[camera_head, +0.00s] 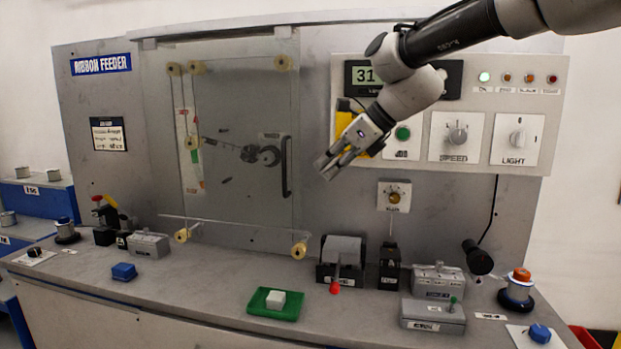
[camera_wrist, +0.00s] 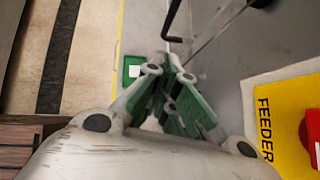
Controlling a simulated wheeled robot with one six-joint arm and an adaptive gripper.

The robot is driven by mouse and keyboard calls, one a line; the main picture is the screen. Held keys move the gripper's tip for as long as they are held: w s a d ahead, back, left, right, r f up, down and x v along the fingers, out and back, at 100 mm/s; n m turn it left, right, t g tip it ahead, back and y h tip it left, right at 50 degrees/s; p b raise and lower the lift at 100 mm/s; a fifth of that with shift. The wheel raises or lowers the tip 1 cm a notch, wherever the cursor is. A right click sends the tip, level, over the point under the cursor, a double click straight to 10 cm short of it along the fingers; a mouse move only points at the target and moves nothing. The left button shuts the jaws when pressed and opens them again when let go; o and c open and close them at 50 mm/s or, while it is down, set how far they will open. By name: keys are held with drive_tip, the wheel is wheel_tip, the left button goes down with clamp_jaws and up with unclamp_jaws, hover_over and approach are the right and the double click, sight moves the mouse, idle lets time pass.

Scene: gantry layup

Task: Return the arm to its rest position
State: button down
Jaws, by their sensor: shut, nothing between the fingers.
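My gripper (camera_head: 328,168) is raised in front of the control panel at the upper right of the head view, with its fingers pointing down and left. Its fingers are shut and nothing is between them. In the wrist view my gripper (camera_wrist: 177,65) shows its green finger pads close together. My arm comes in from the top right corner. The gripper is well above the bench and apart from it. It overlaps the yellow plate (camera_head: 343,122) in the picture; whether they touch I cannot tell.
The panel (camera_head: 470,140) carries a display, knobs and a green button (camera_head: 403,133). A glass door (camera_head: 240,100) with a dark handle is left of the gripper. On the bench (camera_head: 215,285) stand a green tray (camera_head: 257,304) with a white block (camera_head: 275,299), a blue block (camera_head: 124,271) and several grey devices.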

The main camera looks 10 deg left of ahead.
drive_tip(key=w+v, duration=0.1)
drive_tip(key=v, duration=0.4)
drive_tip(key=s+d+f+n+h, duration=0.2)
drive_tip(key=s+d+f+n, duration=0.25)
drive_tip(key=d+n, duration=0.5)
drive_tip(key=s+d+f+n+h, duration=0.35)
drive_tip(key=d+f+n, duration=0.25)
drive_tip(key=d+n, duration=0.35)
drive_tip(key=s+d+f+t+h, duration=0.1)
drive_tip(key=s+d+f, duration=0.1)
drive_tip(key=s+d, duration=0.6)
drive_tip(key=s+d+f+n+t+h, duration=0.1)
drive_tip(key=s+d+h, duration=0.1)
drive_tip(key=s+d, duration=0.7)
drive_tip(key=shift+d+f, duration=0.35)
drive_tip(key=shift+d, duration=3.95)
drive_tip(key=shift+s, duration=0.15)
